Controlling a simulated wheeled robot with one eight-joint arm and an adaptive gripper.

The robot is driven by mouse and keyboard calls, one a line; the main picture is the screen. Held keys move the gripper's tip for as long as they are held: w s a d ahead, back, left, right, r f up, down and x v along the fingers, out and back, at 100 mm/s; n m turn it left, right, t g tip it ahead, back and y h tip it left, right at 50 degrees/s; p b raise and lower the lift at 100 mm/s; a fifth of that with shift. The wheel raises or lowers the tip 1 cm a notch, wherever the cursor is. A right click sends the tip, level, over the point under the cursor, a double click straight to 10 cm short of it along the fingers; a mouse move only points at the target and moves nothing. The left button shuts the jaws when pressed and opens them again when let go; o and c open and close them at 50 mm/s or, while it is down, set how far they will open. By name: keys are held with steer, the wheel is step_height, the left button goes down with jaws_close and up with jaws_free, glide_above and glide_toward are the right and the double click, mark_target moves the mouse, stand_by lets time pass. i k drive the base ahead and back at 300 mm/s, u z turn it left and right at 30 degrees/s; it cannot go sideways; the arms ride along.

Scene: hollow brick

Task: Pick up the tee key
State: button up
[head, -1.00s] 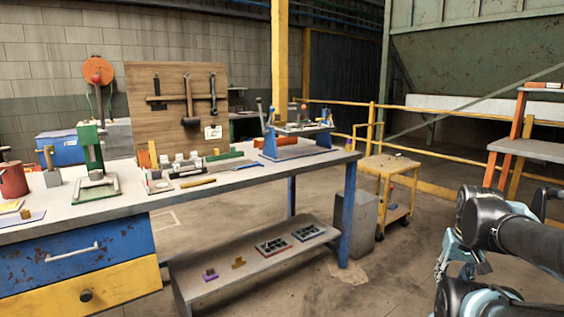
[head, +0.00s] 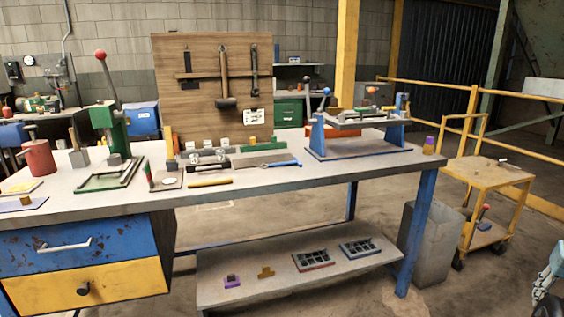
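I cannot tell for sure which thing is the tee key. A small mustard-yellow T-shaped piece (head: 265,272) lies on the low grey shelf (head: 215,265) under the workbench. A small purple piece with a brownish top (head: 232,281) lies just left of it. Both are small and hard to make out. Part of my gripper (head: 547,278) shows at the right edge, cut off by the frame. It is far to the right of the shelf and apart from everything on it. Its fingertips are not clear.
Two compartmented trays (head: 314,260) (head: 360,247) lie on the shelf's right part. The workbench (head: 330,169) above carries a green press (head: 108,120), hand tools and a blue-framed fixture (head: 360,152). A grey bin (head: 428,250) and yellow cart (head: 490,172) stand right. Floor in front is clear.

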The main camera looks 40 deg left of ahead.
mark_target(296, 161)
steer(key=u, duration=0.7)
steer(key=i, duration=1)
steer(key=u, duration=0.7)
